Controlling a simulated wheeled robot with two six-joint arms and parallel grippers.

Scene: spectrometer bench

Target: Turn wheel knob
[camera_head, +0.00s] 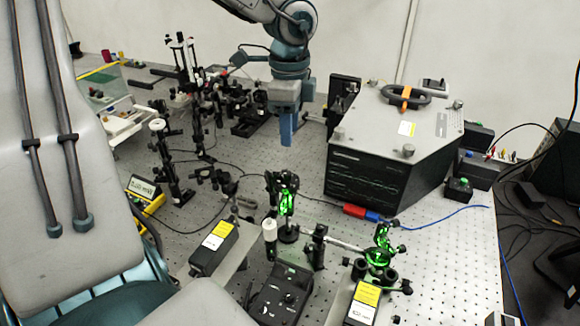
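My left gripper (286,143) hangs fingers-down over the bench, left of the box and apart from the ring. Its blue fingers overlap in this view, so I cannot tell whether they are parted. I see nothing held in it. My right gripper is not in view.
Optical mounts with green-lit parts (379,255) stand in front of the box. A black controller (280,294) lies at the front. More mounts (165,160) crowd the left. A perforated metal bench (452,250) is clear at right front.

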